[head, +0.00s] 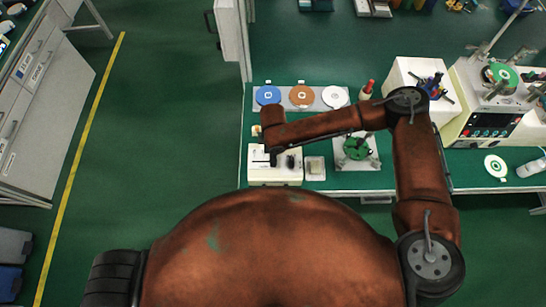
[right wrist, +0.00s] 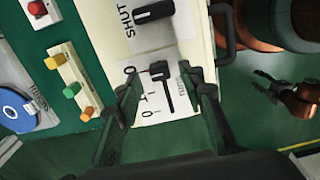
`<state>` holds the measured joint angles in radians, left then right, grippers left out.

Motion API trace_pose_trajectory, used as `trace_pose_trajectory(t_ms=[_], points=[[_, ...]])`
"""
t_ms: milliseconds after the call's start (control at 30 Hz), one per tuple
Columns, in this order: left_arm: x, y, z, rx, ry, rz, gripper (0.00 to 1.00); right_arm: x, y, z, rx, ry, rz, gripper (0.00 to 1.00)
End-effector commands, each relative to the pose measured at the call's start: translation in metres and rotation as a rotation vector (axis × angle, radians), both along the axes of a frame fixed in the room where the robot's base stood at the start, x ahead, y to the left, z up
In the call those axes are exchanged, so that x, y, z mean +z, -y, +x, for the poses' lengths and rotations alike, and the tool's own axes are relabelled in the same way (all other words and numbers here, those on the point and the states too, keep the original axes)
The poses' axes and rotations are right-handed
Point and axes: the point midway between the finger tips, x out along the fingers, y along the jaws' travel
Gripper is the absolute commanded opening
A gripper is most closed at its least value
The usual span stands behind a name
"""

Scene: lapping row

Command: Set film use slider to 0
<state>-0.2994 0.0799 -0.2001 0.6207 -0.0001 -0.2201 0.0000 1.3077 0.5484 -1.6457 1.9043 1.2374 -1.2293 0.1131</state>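The control box is a cream box (head: 258,180) on the bench in the head view. The right wrist view shows its white scale plate (right wrist: 148,117) with a dark slot and a black slider knob (right wrist: 158,68) at the upper end of that slot. Small marks run left of the slot; I cannot read them surely. My right gripper (right wrist: 164,80) is open, one finger either side of the knob, with gaps visible; in the head view its wrist hides part of the box. A dark gripper-like shape, probably my left gripper (right wrist: 268,88), is small at the right; its opening is unclear.
A black switch (right wrist: 153,12) marked SHUT sits above the slider. A black handle (right wrist: 225,32) is on the box side. A strip of coloured buttons (right wrist: 72,88) and a blue disc (right wrist: 14,112) lie to the left. A small pale block (head: 315,170) stands beside the box.

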Motion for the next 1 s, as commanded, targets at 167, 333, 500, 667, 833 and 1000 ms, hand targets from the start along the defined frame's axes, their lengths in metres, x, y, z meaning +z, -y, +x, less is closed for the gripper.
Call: trace_pose_trajectory(t_ms=[167, 333, 500, 667, 833, 1000], points=[[0.000, 0.000, -0.001, 0.000, -0.001, 0.000, 0.40, -0.019, 0.000, 0.000, 0.000, 0.001, 0.000, 0.36], [0.000, 0.000, -0.001, 0.000, -0.001, 0.000, 0.40, -0.024, 0.000, 0.000, 0.000, 0.001, 0.001, 0.36], [0.000, 0.000, -0.001, 0.000, -0.001, 0.000, 0.40, -0.023, 0.000, 0.000, 0.001, 0.001, 0.001, 0.36], [0.000, 0.000, -0.001, 0.000, -0.002, 0.000, 0.40, -0.023, 0.000, 0.000, 0.001, 0.001, 0.001, 0.26], [-0.001, 0.000, -0.001, 0.000, -0.002, 0.000, 0.40, -0.023, 0.000, 0.000, 0.001, 0.001, 0.001, 0.14], [-0.001, 0.000, -0.001, 0.000, -0.002, 0.000, 0.40, -0.023, 0.000, 0.000, 0.001, 0.001, 0.001, 0.03]])
